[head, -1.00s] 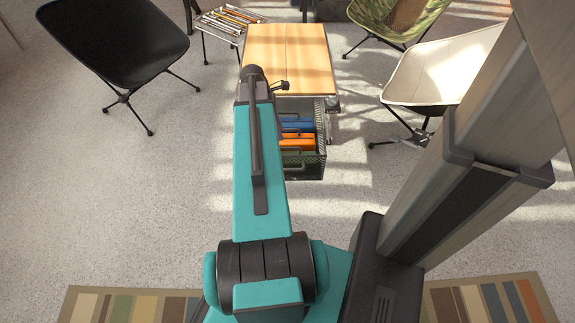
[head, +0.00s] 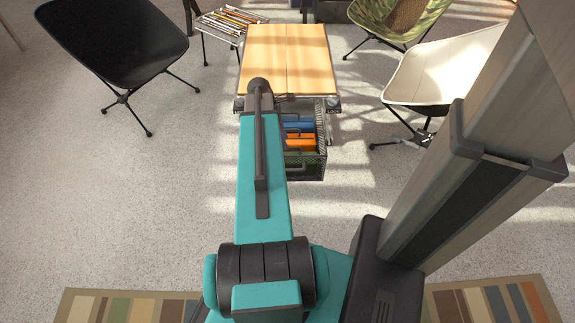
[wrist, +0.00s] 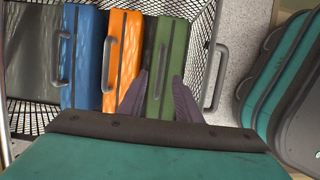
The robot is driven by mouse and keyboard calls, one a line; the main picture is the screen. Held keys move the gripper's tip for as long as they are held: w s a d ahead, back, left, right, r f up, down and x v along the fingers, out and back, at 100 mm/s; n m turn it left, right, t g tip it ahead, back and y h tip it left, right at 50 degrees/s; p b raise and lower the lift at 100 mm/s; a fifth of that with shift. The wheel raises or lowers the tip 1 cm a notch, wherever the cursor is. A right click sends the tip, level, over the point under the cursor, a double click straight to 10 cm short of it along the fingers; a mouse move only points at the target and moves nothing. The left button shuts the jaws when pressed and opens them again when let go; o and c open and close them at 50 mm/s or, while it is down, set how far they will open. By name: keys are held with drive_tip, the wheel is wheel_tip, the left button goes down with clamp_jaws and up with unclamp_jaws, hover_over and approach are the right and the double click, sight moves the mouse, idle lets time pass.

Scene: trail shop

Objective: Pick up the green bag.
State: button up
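The green bag (wrist: 176,60) stands upright in a wire mesh basket, at the right end of a row of bags in the wrist view. Its grey handle (wrist: 158,72) faces the camera. My gripper (wrist: 160,88) is open, with one finger on each side of the bag's lower visible part. I cannot tell whether the fingers touch it. In the head view the green bag (head: 300,160) is at the near end of the basket, partly behind the mesh; my arm hides the gripper there.
An orange bag (wrist: 122,50) and a blue bag (wrist: 84,60) stand beside the green one, with a grey bag (wrist: 30,55) farther left. The mesh basket (head: 321,150) sits below a wooden tabletop (head: 287,50). A black chair (head: 110,42) and a white chair (head: 440,68) flank it.

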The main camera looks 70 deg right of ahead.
drive_tip(key=shift+b+x, duration=0.9)
drive_tip(key=shift+x, duration=1.25)
clamp_jaws()
